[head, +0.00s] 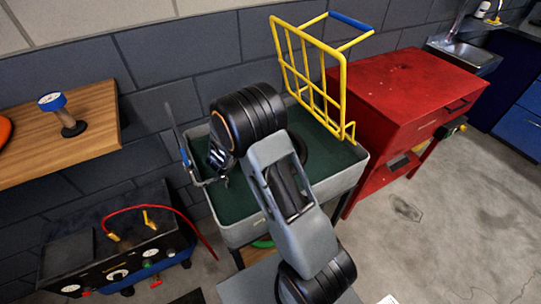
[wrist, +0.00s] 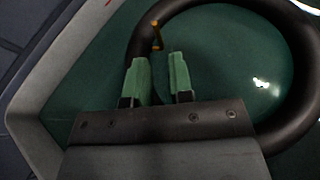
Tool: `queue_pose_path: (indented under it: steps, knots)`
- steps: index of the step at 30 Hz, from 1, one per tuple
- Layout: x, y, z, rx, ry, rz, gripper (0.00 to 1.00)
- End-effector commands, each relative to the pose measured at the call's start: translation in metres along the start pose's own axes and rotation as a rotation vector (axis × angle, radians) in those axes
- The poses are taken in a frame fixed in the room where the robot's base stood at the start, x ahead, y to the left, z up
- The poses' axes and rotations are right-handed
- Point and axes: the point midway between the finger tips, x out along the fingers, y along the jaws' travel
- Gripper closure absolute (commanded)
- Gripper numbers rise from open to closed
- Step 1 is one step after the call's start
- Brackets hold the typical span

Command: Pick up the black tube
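The black tube (wrist: 305,45) is a thick ring lying on the green floor (wrist: 75,105) of a grey tray. A small brass-coloured valve (wrist: 156,36) stands at its inner edge. My gripper (wrist: 160,78) is open, its two green fingers apart and pointing at the ring's left part near the valve. The lower left of the ring is hidden behind the fingers and gripper body. I cannot tell whether the fingers touch the tube. In the head view my arm covers most of the tube, and the grey tray (head: 240,234) shows around it.
A yellow rack with a blue bar (head: 310,70) stands upright at the tray's back right. A red cabinet (head: 400,85) stands right of the tray. Small metal parts (head: 220,158) lie at the tray's left. A wooden shelf (head: 60,140) and a gauge box (head: 115,250) are farther left.

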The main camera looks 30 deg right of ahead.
Motion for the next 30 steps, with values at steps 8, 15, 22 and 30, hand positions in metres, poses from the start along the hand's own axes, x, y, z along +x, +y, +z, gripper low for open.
queue_pose_path:
  steps: [8, 15, 22, 30]
  knots:
    - [0.028, 0.003, -0.005, -0.026, -0.003, 0.012, 0.79]
    - [0.060, 0.003, -0.006, -0.024, -0.004, 0.012, 0.79]
    - [0.074, 0.003, -0.006, -0.024, -0.003, 0.014, 0.79]
    - [0.074, 0.003, -0.006, -0.023, -0.003, 0.014, 0.86]
